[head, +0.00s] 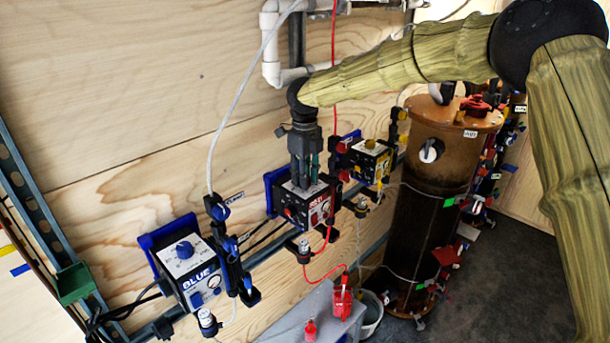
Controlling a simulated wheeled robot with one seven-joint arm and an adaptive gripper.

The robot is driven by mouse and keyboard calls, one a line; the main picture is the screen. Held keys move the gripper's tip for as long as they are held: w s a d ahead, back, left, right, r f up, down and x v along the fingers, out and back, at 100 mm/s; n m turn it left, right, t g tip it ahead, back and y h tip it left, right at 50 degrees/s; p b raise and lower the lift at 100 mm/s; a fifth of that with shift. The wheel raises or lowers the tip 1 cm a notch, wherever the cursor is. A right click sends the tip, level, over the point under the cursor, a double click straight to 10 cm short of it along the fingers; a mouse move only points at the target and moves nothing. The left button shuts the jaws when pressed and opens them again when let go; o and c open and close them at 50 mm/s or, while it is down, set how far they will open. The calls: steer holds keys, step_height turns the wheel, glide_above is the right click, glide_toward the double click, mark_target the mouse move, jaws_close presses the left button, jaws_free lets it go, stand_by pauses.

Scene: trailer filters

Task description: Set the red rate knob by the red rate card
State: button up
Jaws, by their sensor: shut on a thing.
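The red unit (294,214) is a dark box with a light top panel and a label that reads RED, mounted on the rail along the wood wall. My gripper (304,178) points down onto its top panel from above, its fingers shut around the red rate knob. The knob itself is hidden between the fingers, so its pointer cannot be read. A small red knob or button shows on the box's front. I cannot make out a red rate card or any writing on one.
The blue unit (190,272) with its blue dial stands to the left, and a yellow-marked unit (369,160) to the right. A brown tank (432,190) stands further right. Tubes run near the boxes.

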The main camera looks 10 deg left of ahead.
steer(key=m, duration=0.4)
steer(key=shift+w+r+p, duration=0.15)
steer(key=shift+r+p, duration=0.2)
steer(key=shift+m, duration=2)
steer(key=o, duration=1)
steer(key=shift+o, duration=0.2)
steer(key=shift+f, duration=0.1)
steer(key=shift+d+r, duration=0.1)
steer(key=shift+r, duration=3.6)
